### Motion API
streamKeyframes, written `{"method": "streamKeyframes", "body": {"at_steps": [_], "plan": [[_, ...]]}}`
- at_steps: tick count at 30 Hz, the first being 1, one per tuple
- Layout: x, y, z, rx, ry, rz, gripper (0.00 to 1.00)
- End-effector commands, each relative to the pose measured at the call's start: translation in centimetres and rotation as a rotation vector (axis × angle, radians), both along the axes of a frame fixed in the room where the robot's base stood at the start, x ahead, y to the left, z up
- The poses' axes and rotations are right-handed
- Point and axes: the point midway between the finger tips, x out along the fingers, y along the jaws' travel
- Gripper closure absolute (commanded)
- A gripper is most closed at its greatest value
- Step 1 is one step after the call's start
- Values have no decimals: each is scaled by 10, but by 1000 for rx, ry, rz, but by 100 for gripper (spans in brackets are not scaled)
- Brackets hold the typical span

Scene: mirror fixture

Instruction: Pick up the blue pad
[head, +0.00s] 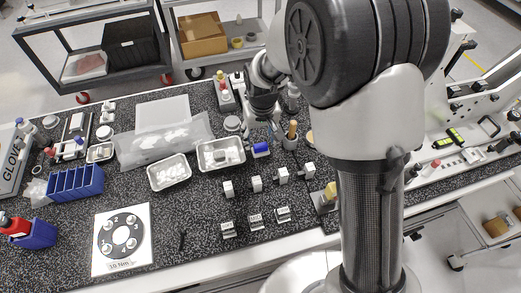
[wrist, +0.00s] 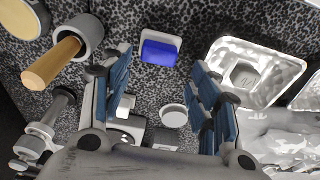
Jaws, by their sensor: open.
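The blue pad (head: 261,148) lies on the speckled dark bench, just right of a silver tray. In the wrist view the blue pad (wrist: 158,53) has a white part along its far edge. It appears between and slightly beyond the tips of my gripper (wrist: 161,60). My gripper is open, with blue-lined fingers spread apart and nothing between them. In the head view my gripper (head: 263,112) is above the bench, behind the pad; its fingertips are hard to make out.
A silver tray (head: 220,154) stands left of the pad; it also shows in the wrist view (wrist: 287,75). A cup (head: 291,138) with a wooden-handled tool stands to the right. Several small white-topped blocks (head: 256,184) stand in front. Bare bench lies around (head: 200,200).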

Motion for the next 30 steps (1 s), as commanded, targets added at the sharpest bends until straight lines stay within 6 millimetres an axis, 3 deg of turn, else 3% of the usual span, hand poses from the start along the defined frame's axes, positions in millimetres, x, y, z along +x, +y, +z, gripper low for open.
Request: {"method": "streamKeyframes", "body": {"at_steps": [5, 12, 20, 30], "plan": [[0, -2, -14, 0, 0, 0, 44], [1, -3, -50, 0, 1, 0, 44], [2, -3, -52, 1, -2, 0, 44], [2, -3, -52, 0, -1, 0, 67]]}}
